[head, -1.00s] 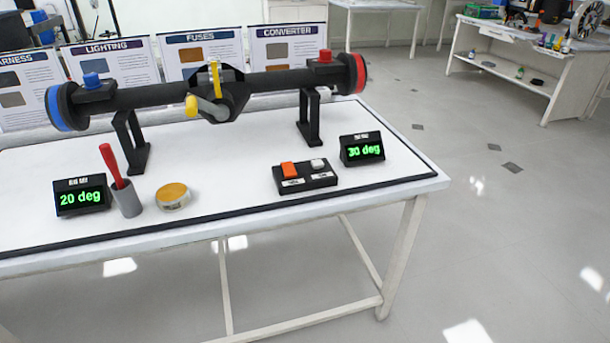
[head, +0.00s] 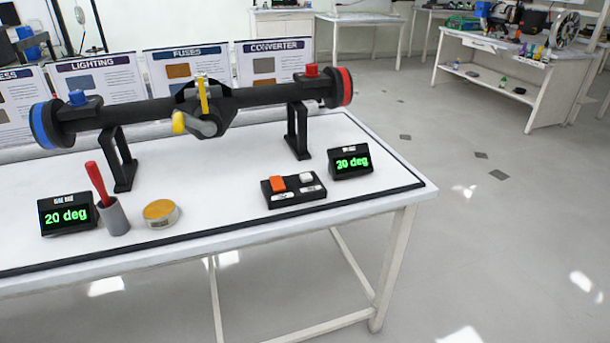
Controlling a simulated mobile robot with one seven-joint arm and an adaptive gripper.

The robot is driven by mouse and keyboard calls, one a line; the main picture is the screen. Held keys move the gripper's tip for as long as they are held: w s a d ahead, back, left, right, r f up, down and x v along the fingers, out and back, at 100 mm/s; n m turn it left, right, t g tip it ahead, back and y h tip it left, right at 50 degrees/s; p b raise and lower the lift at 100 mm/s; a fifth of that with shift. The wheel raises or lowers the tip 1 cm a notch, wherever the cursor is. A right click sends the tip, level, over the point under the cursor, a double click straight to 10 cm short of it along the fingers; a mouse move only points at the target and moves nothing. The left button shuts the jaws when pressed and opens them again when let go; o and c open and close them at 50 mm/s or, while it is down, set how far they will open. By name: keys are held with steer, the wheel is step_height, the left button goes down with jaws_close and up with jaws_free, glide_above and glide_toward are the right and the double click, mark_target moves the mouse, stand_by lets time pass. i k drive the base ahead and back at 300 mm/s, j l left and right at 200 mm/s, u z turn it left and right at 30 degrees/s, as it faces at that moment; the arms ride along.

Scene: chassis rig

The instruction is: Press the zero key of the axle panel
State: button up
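The axle panel (head: 291,199) is a small black box on the front right of the white table. It carries an orange key (head: 277,183) and a white key (head: 306,178), each with a small label in front that is too small to read. I cannot tell from the labels which one is the zero key. Behind the panel, the black axle (head: 262,97) rests on two black stands, with a blue end at left and a red end at right. My gripper is not in view.
A display reading "30 deg" (head: 351,161) stands right of the panel. At left are a "20 deg" display (head: 67,214), a grey cup (head: 113,217) with a red-handled tool, and a round yellow-topped tin (head: 160,213). The floor right of the white table (head: 225,239) is clear.

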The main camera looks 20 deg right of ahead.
mark_target(305, 177)
steer(key=i+z, duration=0.2)
steer(key=z, duration=0.15)
steer(key=i+z, duration=0.15)
steer(key=z, duration=0.25)
steer(key=i+j+z, duration=0.1)
steer(key=z, duration=0.25)
steer(key=i+j, duration=0.05)
steer(key=i, duration=0.05)
